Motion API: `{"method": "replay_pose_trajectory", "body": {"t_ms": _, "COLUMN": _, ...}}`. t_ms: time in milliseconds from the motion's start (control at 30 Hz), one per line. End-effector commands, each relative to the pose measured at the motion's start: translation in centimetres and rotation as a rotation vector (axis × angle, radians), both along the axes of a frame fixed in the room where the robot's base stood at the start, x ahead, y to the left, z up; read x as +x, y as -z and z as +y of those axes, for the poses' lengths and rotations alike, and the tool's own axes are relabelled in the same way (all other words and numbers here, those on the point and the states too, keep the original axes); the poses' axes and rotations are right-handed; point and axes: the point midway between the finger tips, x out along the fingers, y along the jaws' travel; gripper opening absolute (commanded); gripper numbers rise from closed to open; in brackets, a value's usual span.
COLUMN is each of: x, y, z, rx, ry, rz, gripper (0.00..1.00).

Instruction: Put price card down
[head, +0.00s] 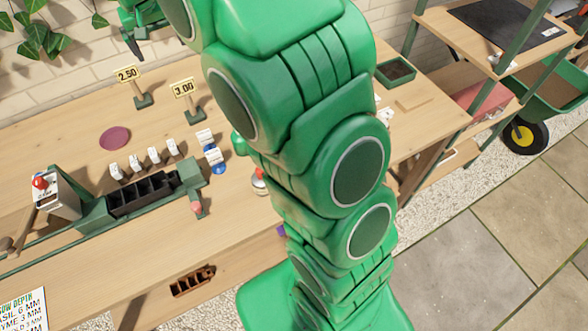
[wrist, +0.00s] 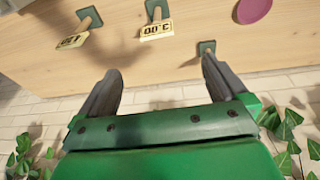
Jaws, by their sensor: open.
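A price card reading 2.50 (head: 128,74) stands upright on a green base at the back of the bench. In the head view my gripper (head: 138,38) is by the wall, above the 2.50 card.
A purple disc (head: 115,138) lies on the bench (head: 70,125). Several white-topped items and a dark compartment tray (head: 143,194) are nearer. A brick wall (head: 70,65) with hanging leaves closes off the back. My arm hides much of the bench's middle.

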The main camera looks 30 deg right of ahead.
Motion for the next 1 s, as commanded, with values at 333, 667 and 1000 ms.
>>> {"method": "replay_pose_trajectory", "body": {"t_ms": 333, "x": -10.1, "y": -1.8, "z": -4.6, "rx": -0.003, "ry": 0.01, "rz": 0.092, "gripper": 1.0}}
{"method": "replay_pose_trajectory", "body": {"t_ms": 667, "x": -20.1, "y": -2.2, "z": -7.7, "rx": 0.005, "ry": 0.01, "rz": 0.174, "gripper": 1.0}}
{"method": "replay_pose_trajectory", "body": {"t_ms": 1000, "x": -30.8, "y": -1.5, "z": -9.8, "rx": 0.024, "ry": 0.004, "rz": 0.263, "gripper": 1.0}}
